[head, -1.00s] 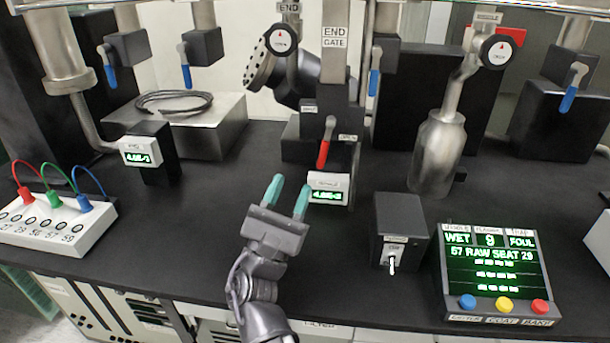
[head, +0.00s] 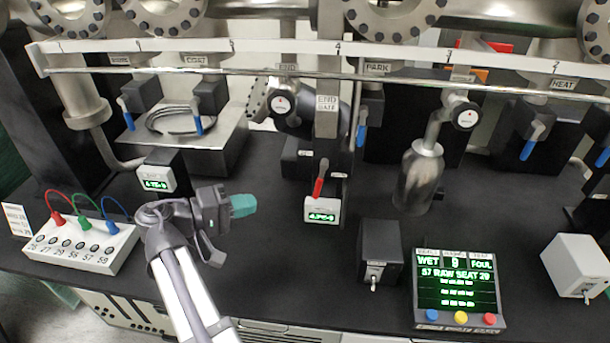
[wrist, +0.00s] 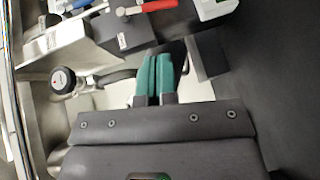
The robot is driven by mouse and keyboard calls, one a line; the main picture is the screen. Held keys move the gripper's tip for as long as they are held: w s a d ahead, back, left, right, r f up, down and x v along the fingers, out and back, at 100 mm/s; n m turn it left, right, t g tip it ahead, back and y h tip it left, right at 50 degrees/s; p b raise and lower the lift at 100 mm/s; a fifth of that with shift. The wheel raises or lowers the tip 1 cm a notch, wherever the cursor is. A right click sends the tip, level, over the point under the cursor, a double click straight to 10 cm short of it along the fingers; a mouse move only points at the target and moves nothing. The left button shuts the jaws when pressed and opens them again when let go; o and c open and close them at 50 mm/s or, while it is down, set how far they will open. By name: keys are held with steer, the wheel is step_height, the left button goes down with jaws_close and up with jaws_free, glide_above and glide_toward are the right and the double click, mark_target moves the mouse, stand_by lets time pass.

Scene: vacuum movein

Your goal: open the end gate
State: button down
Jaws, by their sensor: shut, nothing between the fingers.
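The end gate's red lever (head: 319,178) hangs on the front of the grey end gate post (head: 326,125), below the "END GATE" label. A small green readout (head: 324,210) sits just under the lever. In the wrist view the red lever (wrist: 146,7) lies at the top, on a dark block (wrist: 125,32). My gripper (head: 253,205) is to the left of the lever in the head view, apart from it, with teal fingers pointing right. In the wrist view the fingers (wrist: 158,72) are together and empty, below the lever in the picture.
Blue-handled valves (head: 199,124) hang to the left and right. A steel bottle (head: 417,180), a switch box (head: 380,250) and a display panel (head: 457,280) stand to the right. A plug box (head: 80,245) is at left. A rail (head: 250,72) crosses above the bench.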

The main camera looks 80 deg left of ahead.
mark_target(320, 180)
steer(key=b+x, duration=0.2)
steer(key=x, duration=1.2)
